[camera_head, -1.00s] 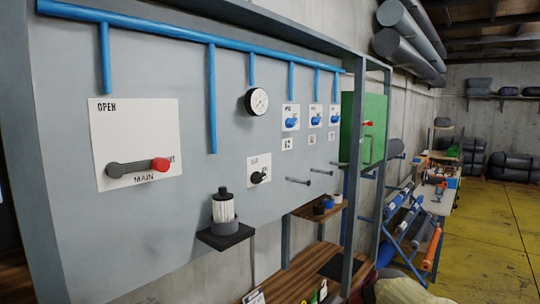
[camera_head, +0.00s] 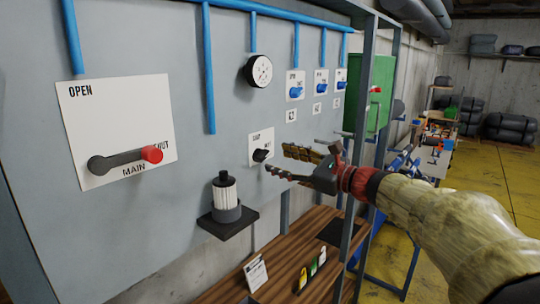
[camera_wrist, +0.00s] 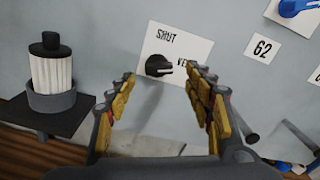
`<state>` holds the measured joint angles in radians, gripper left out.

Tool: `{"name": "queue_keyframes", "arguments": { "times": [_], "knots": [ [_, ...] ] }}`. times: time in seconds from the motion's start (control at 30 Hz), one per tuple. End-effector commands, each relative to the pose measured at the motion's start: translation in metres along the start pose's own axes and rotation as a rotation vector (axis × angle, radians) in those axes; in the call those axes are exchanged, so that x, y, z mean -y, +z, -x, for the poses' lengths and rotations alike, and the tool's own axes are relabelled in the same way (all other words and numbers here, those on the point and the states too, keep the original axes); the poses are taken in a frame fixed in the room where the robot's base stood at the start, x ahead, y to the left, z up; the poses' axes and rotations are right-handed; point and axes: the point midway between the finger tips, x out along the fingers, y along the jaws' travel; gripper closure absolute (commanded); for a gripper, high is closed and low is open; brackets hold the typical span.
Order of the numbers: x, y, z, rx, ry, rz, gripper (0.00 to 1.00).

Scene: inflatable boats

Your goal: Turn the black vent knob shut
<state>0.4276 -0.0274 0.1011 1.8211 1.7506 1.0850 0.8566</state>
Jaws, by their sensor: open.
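The black vent knob (camera_head: 261,155) sits on a small white label plate (camera_head: 259,142) on the grey panel. In the wrist view the knob (camera_wrist: 158,66) shows between and beyond my fingertips, with its pointer toward the right, at the lettering "VE..."; "SHUT" is printed above it. The rest of the lettering is hidden by a finger. My gripper (camera_head: 276,160) is open and empty, just right of the knob in the head view. In the wrist view its two yellow-padded fingers (camera_wrist: 165,77) stand either side of the knob, apart from it.
A white ribbed filter (camera_head: 224,194) stands on a black shelf (camera_head: 229,222) left of the knob. A lever with a red end (camera_head: 152,154) is at the left. Blue valves (camera_head: 296,92) and a gauge (camera_head: 259,71) are above. A wooden bench (camera_head: 225,283) is below.

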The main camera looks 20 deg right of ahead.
Motion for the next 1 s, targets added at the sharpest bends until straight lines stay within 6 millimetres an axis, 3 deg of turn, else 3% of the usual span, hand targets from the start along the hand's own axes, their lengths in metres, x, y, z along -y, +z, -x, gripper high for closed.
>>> {"name": "queue_keyframes", "arguments": {
  "times": [0.1,0.3,0.67,1.0],
  "knots": [
    [-0.001,0.002,-0.02,0.0,0.004,0.001,0.48],
    [-0.001,0.001,-0.04,-0.001,0.002,0.002,0.48],
    [-0.001,0.0,-0.045,-0.001,0.001,0.004,0.48],
    [-0.001,0.0,-0.045,-0.001,0.001,0.004,0.67]
  ]
}}
